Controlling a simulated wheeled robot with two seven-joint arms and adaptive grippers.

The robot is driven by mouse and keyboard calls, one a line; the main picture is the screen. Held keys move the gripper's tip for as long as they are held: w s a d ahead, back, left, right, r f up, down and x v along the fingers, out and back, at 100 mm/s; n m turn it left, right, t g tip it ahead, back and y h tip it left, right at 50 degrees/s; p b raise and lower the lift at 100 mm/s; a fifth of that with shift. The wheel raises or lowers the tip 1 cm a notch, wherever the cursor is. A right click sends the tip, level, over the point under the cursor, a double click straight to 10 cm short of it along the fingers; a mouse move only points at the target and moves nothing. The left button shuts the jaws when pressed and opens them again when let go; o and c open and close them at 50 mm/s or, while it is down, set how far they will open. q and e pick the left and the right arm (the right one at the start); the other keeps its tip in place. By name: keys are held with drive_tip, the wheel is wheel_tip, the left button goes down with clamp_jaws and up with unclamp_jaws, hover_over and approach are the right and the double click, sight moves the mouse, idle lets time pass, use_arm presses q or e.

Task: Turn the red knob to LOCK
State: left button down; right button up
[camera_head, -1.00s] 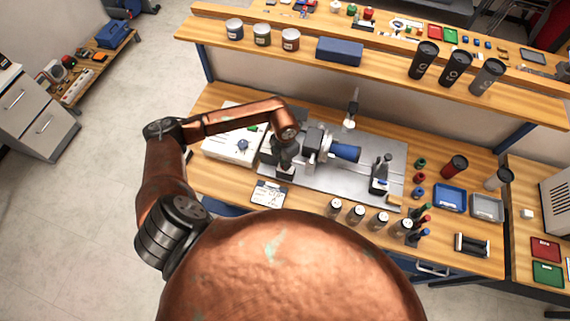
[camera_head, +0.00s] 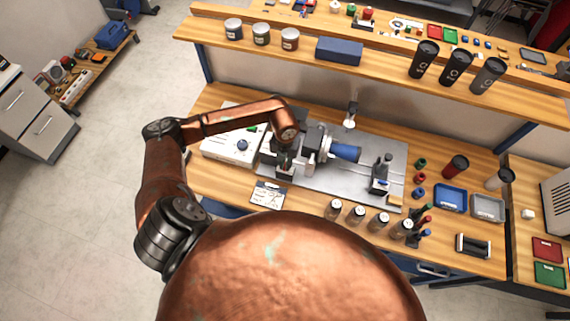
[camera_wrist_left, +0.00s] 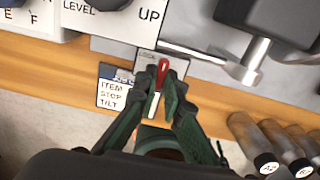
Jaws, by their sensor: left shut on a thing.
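The red knob (camera_wrist_left: 162,72) shows in the left wrist view, standing on a small pale plate (camera_wrist_left: 146,58) at the workbench's front edge. Small lettering above the knob looks like LOCK but is blurred. The knob's long side runs nearly up and down in the picture, tilted slightly. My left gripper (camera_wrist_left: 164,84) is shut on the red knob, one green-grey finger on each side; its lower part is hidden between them. In the head view my left gripper (camera_head: 284,163) is over the metal base's left front, and the knob is hidden there. My right gripper is not in view.
The machine with a blue cylinder (camera_head: 345,152) stands to the right. A label card (camera_head: 267,195) lies in front. Several cans (camera_head: 356,214) line the front edge at right.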

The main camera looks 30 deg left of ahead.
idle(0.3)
use_arm(q)
drive_tip(key=c, duration=2.3)
unclamp_jaws()
wheel_tip(320, 180, up, 12)
drive_tip(key=shift+r, duration=0.1)
wheel_tip(320, 180, up, 7)
drive_tip(key=p, duration=0.3)
